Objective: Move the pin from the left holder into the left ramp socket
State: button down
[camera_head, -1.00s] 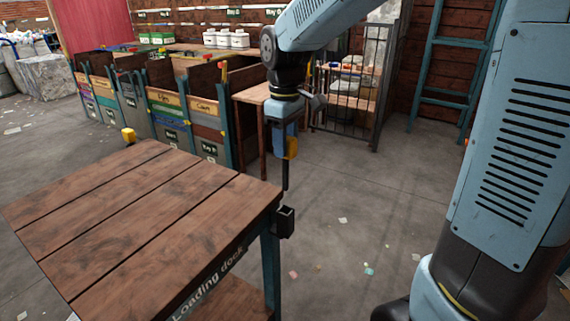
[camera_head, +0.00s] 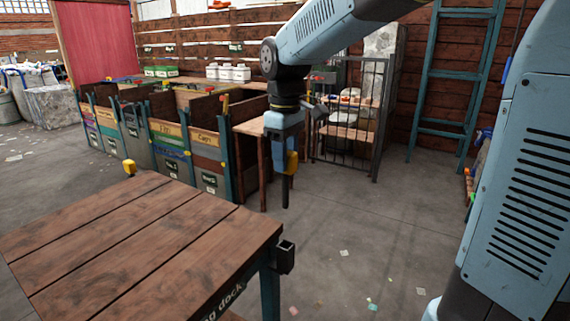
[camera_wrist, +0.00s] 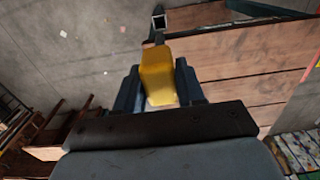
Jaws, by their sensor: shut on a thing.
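My gripper (camera_head: 289,150) is shut on a pin with a yellow head (camera_head: 291,162) and a dark shaft (camera_head: 285,192). The pin hangs upright in the air, its lower end free. In the wrist view, the yellow head (camera_wrist: 158,78) sits between the two dark fingers of my gripper (camera_wrist: 158,88); the shaft is mostly hidden. A black square holder (camera_head: 286,257) on the near right corner of the loading dock table looks empty and lies below the pin in the picture. It also shows in the wrist view (camera_wrist: 158,22). No ramp socket can be made out.
The wooden loading dock table (camera_head: 150,235) fills the lower left. Another yellow pin head (camera_head: 130,167) stands at its far corner. Labelled bins (camera_head: 170,135) and a barred cage (camera_head: 350,120) stand behind. The floor right of the table (camera_head: 370,240) is mostly clear.

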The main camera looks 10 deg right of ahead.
jog(key=shift+r, duration=4.85)
